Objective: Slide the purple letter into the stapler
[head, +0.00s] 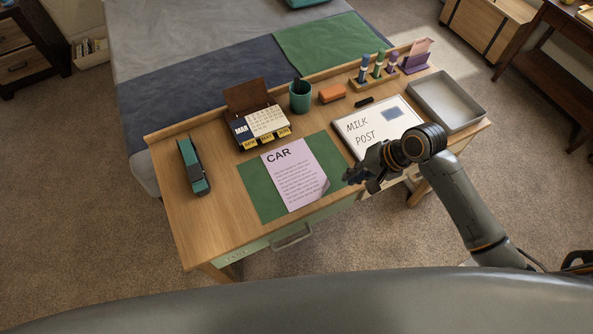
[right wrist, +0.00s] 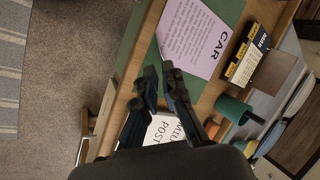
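The purple letter (head: 294,178) headed CAR lies on the green blotter (head: 254,190), its lower right corner curled up. It also shows in the right wrist view (right wrist: 193,40). The teal and black stapler (head: 194,167) sits at the left end of the desk, left of the blotter. My right gripper (head: 356,180) is just right of the letter, near the desk's front edge, apart from the letter and empty. In the right wrist view its two fingers (right wrist: 161,72) stand a little apart with a gap between them. My left gripper is not in view.
A desk calendar (head: 260,127) stands behind the letter, beside a teal cup (head: 300,96). A whiteboard (head: 376,126) reading MILK POST lies right of the blotter, with a grey tray (head: 446,102) beyond. An orange block (head: 332,93) and a marker stand (head: 375,73) are at the back.

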